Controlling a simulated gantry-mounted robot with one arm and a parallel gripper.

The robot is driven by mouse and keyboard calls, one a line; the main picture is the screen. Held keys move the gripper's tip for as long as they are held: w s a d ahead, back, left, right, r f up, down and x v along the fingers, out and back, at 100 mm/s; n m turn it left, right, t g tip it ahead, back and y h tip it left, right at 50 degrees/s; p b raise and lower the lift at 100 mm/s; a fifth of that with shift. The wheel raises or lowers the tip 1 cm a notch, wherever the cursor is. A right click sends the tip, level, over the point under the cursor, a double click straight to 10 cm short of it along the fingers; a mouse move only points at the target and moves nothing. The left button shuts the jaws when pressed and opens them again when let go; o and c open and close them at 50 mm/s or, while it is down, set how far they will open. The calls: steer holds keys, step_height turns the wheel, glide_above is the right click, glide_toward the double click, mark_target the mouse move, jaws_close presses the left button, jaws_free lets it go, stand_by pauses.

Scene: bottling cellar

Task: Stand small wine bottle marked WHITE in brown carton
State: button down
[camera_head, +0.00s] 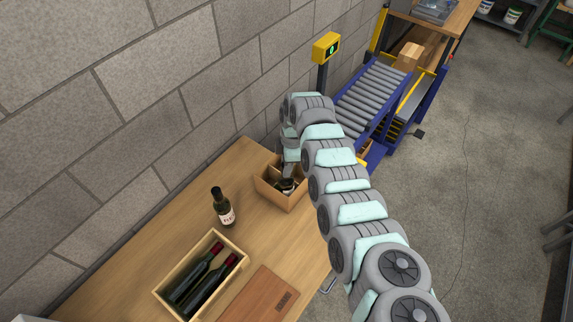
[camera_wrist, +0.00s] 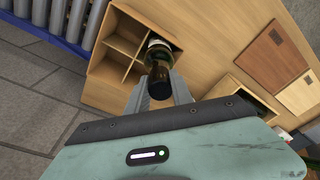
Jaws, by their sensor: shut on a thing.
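The brown carton (camera_head: 277,193) stands on the wooden table against the wall; its open top and dividers show in the wrist view (camera_wrist: 110,75). My gripper (camera_wrist: 158,82) is shut on a dark wine bottle (camera_wrist: 158,68) by its upper part. The bottle is over or inside one compartment at the carton's table-side edge, with a pale label low down. Its marking is not readable, and I cannot tell whether its base rests on the carton floor. In the head view my arm partly hides the carton and this bottle.
Another dark bottle (camera_head: 221,205) with a pale label stands on the table left of the carton. A wooden box (camera_head: 235,246) holds two red-capped bottles lying down. A brown board (camera_head: 258,296) lies at the front. A roller conveyor (camera_head: 371,95) and yellow display (camera_head: 326,47) are behind.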

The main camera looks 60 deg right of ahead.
steer(key=shift+f, duration=0.1)
stand_by(0.3)
jaws_free()
stand_by(0.9)
stand_by(0.5)
steer(key=shift+r+p, duration=1.95)
steer(key=shift+r, duration=0.45)
steer(key=shift+r+p, duration=1)
steer(key=shift+r, duration=1.05)
